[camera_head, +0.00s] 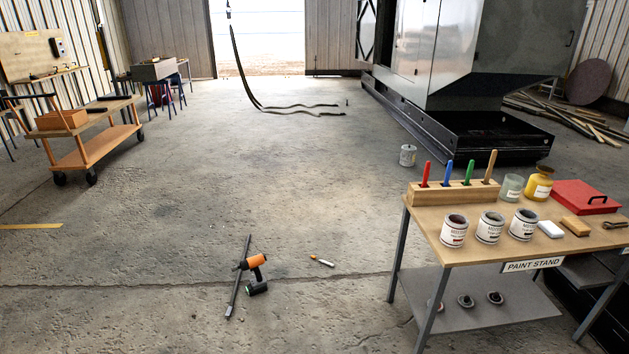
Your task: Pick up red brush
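A red-handled brush (426,172) stands upright at the left end of a wooden holder block (455,193) on the paint stand (420,217). Its bristle end is hidden inside the block. To its right in the same block stand a blue-handled brush (447,172), a green-handled brush (468,171) and a bare wooden-handled brush (490,166). My gripper is not in view.
Several paint cans, such as one (454,231), stand in front of the block. A drill (253,268) lies on the floor left of the stand.

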